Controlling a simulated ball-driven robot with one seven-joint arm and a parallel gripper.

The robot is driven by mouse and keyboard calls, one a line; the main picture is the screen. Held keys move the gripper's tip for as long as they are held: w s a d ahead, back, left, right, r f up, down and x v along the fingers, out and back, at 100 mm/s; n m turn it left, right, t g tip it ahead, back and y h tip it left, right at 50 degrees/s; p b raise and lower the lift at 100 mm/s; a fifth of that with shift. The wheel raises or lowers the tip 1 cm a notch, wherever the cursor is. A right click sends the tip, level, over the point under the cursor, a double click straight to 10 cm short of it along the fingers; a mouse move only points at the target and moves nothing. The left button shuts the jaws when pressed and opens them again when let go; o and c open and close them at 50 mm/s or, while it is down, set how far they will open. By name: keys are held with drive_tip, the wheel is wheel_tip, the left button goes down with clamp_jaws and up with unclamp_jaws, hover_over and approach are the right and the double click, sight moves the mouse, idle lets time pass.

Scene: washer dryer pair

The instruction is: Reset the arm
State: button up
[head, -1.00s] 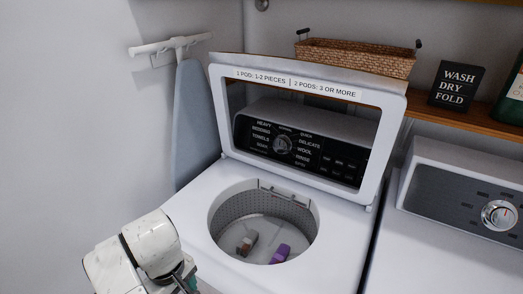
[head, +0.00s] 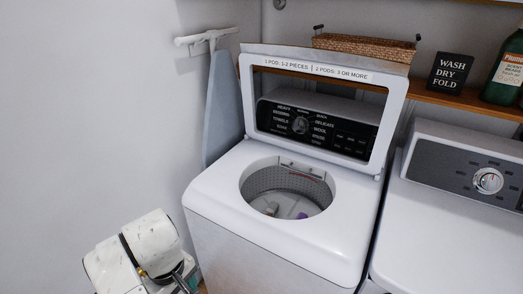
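My white arm shows at the bottom left, its links folded to the left of the washer's front. A dark part with a bit of teal shows at its lower right end. My gripper's fingers are not visible, so whether they hold anything is hidden. The top-load washer (head: 222,190) stands with its framed lid (head: 385,125) raised. Inside the open drum (head: 262,180) lie a small brownish-white item (head: 270,209) and a purple item (head: 302,216), partly hidden by the drum's front rim. My arm is apart from both.
A dryer (head: 440,235) stands close on the right. A blue-grey ironing board (head: 222,105) hangs from a white wall rack (head: 207,39). The back shelf (head: 440,97) bears a wicker basket (head: 362,49), a black sign (head: 450,72) and a green bottle (head: 506,75). The left wall is bare.

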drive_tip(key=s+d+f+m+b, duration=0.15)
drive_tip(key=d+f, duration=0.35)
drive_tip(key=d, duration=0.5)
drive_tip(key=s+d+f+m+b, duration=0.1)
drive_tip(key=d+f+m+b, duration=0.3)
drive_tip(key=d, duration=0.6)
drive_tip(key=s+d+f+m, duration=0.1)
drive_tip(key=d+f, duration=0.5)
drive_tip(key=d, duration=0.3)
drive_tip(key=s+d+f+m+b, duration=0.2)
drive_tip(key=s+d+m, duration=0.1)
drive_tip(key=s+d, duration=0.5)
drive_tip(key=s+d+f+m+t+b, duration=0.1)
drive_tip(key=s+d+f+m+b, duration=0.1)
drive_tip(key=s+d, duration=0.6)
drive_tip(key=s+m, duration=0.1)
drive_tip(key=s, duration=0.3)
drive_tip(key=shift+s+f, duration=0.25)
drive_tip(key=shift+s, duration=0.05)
